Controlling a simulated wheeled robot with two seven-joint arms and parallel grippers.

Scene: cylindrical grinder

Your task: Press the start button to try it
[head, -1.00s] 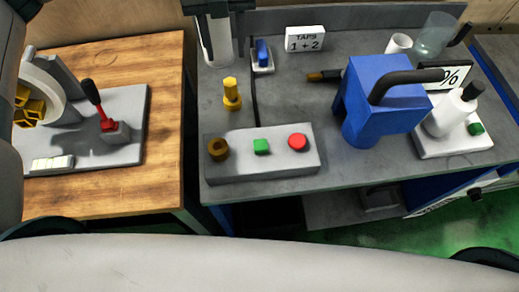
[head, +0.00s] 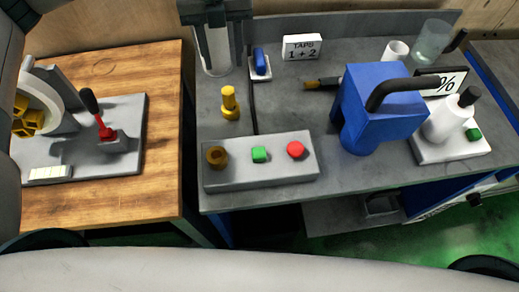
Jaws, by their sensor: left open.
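A grey control box (head: 262,177) stands near the front edge of the grey bench. No label shows on the buttons. The dark end of my left gripper (head: 18,12) shows only at the top left corner, and its fingertips are not clearly seen. It is far from the box and holds nothing visible.
A blue machine (head: 375,110) with a black handle stands right of the box. A white device (head: 447,135) has another green button. A yellow peg (head: 229,103) stands behind the box. A red-based lever (head: 104,130) is on the wooden table (head: 150,90).

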